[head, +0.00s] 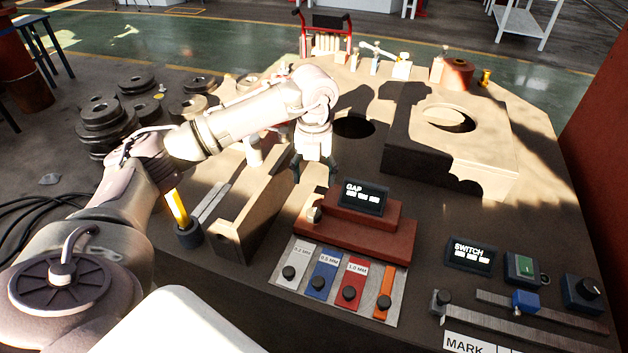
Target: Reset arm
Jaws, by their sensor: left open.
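My left arm reaches in from the left, and my left gripper (314,172) points down with its dark fingers apart. It is empty and hangs above the machine table, just behind and left of the GAP display (362,197). The white arm hides part of the table behind it. My right gripper does not show.
A brown stepped block (355,235) carries the GAP display. In front lie gauge strips: white, blue (322,275), red (352,283) and orange. A SWITCH display (470,256), green button (524,268) and dark knob (583,293) stand right. A big tan block (455,140) stands behind.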

